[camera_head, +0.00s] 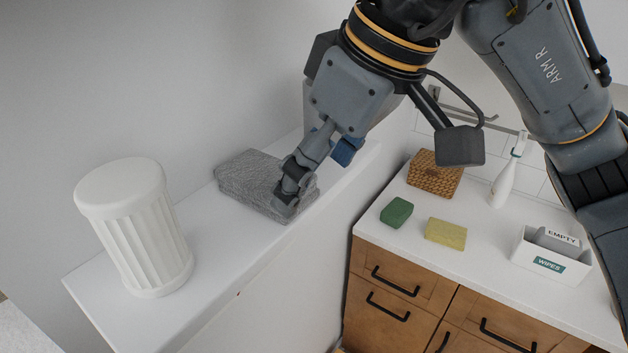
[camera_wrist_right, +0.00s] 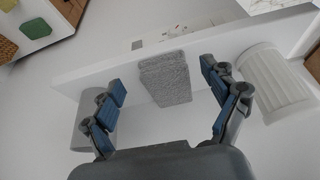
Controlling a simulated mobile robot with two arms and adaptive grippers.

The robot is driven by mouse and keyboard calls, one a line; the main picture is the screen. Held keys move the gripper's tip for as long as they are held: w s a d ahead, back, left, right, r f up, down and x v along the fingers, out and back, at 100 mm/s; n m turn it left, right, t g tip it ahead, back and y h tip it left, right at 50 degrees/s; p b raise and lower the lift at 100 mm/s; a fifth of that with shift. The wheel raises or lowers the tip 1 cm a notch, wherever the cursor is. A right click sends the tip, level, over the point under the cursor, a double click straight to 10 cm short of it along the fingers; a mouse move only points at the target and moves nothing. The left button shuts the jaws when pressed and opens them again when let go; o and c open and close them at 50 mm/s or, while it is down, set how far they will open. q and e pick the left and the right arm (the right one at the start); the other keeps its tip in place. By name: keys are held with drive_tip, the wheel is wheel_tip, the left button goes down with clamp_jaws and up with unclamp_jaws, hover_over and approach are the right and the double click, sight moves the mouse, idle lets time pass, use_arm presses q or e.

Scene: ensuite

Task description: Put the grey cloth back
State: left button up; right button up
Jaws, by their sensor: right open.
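The grey cloth (camera_head: 245,180) lies folded in a thick block on the white ledge (camera_head: 220,270) along the wall. My right gripper (camera_head: 315,178) is over the cloth's right end in the head view and hides part of it. In the right wrist view, the gripper (camera_wrist_right: 162,78) has its fingers spread wide, with the cloth (camera_wrist_right: 166,80) showing between them. The gripper is open and holds nothing. Whether a finger touches the cloth is not clear. My left gripper is not in view.
A white fluted canister (camera_head: 140,235) stands left of the cloth. A grey cylinder (camera_wrist_right: 90,120) is on its other side, mostly hidden in the head view. The lower counter holds a green sponge (camera_head: 397,212), yellow sponge (camera_head: 445,233), wicker basket (camera_head: 432,177), white bottle (camera_head: 505,180) and wipes box (camera_head: 550,263).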

drive_tip(key=v, duration=1)
